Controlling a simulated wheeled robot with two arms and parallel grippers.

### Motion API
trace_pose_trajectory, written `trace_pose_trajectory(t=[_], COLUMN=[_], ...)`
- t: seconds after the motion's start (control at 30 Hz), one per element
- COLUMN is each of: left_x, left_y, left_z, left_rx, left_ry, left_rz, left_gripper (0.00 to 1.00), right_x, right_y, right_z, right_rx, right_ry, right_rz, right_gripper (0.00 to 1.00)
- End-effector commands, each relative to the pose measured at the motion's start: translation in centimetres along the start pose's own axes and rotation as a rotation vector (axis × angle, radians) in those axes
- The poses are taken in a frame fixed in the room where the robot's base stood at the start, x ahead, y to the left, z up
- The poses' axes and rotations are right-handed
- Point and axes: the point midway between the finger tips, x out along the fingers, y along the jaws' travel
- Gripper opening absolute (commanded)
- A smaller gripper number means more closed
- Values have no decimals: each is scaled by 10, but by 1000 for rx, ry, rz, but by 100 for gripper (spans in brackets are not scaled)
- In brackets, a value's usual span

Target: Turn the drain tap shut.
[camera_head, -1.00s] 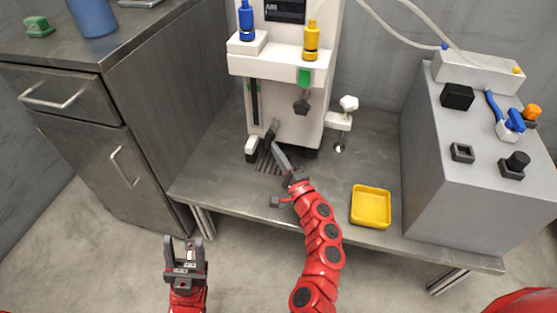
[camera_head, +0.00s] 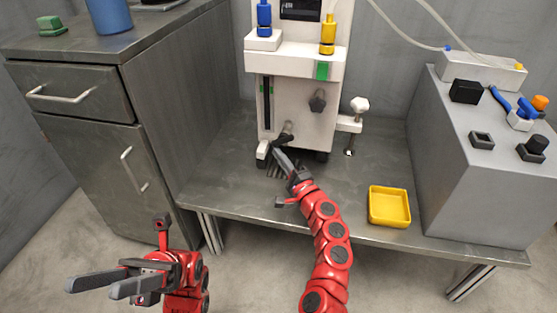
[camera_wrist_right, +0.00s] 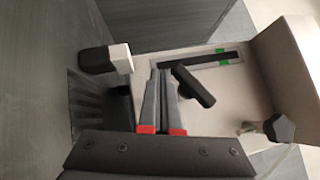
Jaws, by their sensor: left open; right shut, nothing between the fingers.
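The drain tap (camera_head: 287,130) is a small dark lever low on the front of the white machine (camera_head: 292,115). In the right wrist view its black handle (camera_wrist_right: 195,87) lies slanted, just right of my fingertips. My right gripper (camera_head: 278,151) is shut and empty, its fingers pointing at the machine's lower front. In the right wrist view the shut fingers (camera_wrist_right: 160,72) are beside the handle; I cannot tell whether they touch it. My left gripper (camera_head: 95,282) is open and empty in front of the bench, far from the tap, pointing left.
A white-topped clamp (camera_head: 356,113) is at the machine's right side. A yellow tray (camera_head: 389,222) and a grey box (camera_head: 445,170) stand to the right.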

Motion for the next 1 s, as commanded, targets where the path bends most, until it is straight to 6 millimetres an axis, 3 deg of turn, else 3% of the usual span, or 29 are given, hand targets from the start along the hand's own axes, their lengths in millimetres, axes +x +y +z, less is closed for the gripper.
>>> trace_pose_trajectory(t=[0.13,0.27,1.0], left_x=[24,35,35], left_y=[-12,-19,-19], left_z=[-20,-29,-28], left_rx=[-20,-31,-31], left_ry=[172,248,246], left_rz=[-88,-132,-132], left_gripper=[50,50,50], right_x=[3,4,4], right_y=[2,1,0], right_z=[3,4,4], right_rx=[-1,0,-1], right_ry=[0,0,0], right_rz=[-2,-2,-1], right_gripper=[0,0,0])
